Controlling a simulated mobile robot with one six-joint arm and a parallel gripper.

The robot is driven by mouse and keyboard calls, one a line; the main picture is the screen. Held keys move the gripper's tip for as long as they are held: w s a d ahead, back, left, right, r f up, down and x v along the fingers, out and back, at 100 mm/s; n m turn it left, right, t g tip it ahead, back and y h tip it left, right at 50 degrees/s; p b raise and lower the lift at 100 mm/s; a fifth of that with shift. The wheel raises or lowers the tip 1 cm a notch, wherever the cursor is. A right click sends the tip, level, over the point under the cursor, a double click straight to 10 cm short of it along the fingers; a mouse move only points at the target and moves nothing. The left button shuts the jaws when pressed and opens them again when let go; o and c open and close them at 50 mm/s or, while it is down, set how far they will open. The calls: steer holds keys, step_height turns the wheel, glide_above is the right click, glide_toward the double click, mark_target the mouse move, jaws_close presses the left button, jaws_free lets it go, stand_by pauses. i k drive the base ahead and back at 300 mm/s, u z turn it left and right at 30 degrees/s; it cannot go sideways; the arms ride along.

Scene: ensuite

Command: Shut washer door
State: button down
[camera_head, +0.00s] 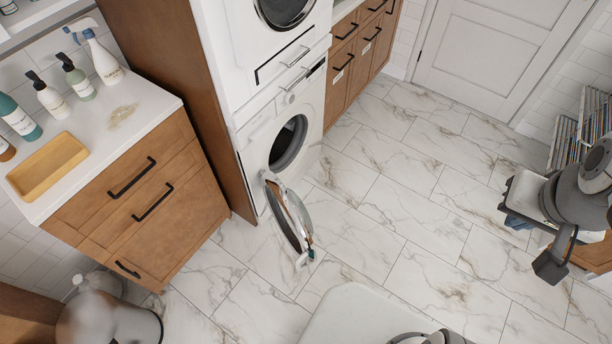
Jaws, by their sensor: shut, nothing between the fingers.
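The washer (257,151) is the lower white front-loading machine in the tall wooden housing, left of centre. Its round opening (291,141) is uncovered and dark inside. The washer door (290,218) stands wide open, swung out toward the camera over the floor, with its ring edge-on. My gripper (551,266) is at the far right, dark, shut and empty. It hangs from my grey wrist, well away from the door and not touching it. Part of my arm is cut off by the right edge.
A second white machine (262,42) sits above the washer. A wooden vanity (135,200) with bottles and a yellow tray (47,166) stands at left. Drawers (357,48) stand beyond the washer. Open marble floor (395,205) lies between the door and my gripper. A rack (586,122) stands at right.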

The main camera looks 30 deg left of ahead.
mark_target(273, 190)
steer(key=z, duration=0.1)
steer(key=k, duration=0.75)
steer(key=u, duration=1.35)
steer(key=i, duration=1)
steer(key=u, duration=0.1)
steer(key=k, duration=1)
steer(key=u, duration=1.05)
steer(key=i, duration=0.5)
steer(key=z, duration=0.2)
